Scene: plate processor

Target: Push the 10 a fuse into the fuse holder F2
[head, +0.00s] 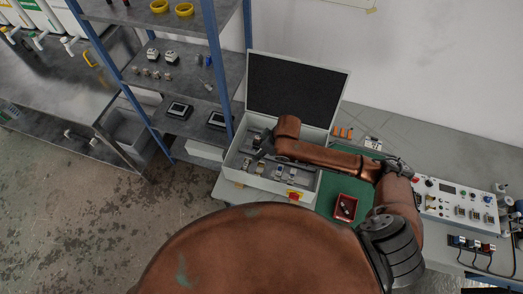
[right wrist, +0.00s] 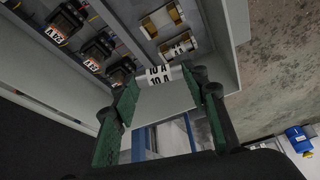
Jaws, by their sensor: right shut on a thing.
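The white fuse marked 10 A (right wrist: 160,77) is between the green-padded fingertips of my right gripper (right wrist: 163,84), which is shut on it. In the head view my right arm reaches over the open enclosure (head: 236,160), with the right gripper (head: 262,146) low over its left part. The right wrist view shows a fuse holder with brass clips (right wrist: 162,20) and a second clip position (right wrist: 180,46) holding a fuse whose label ends in A. I cannot read which holder is F2. The held fuse appears apart from the clips. My left gripper is not in view.
The enclosure's wall (right wrist: 238,20) is close by. A raised lid (head: 297,88) stands behind. A red tray (head: 337,214) lies on the green mat; a control panel (head: 455,205) is at right.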

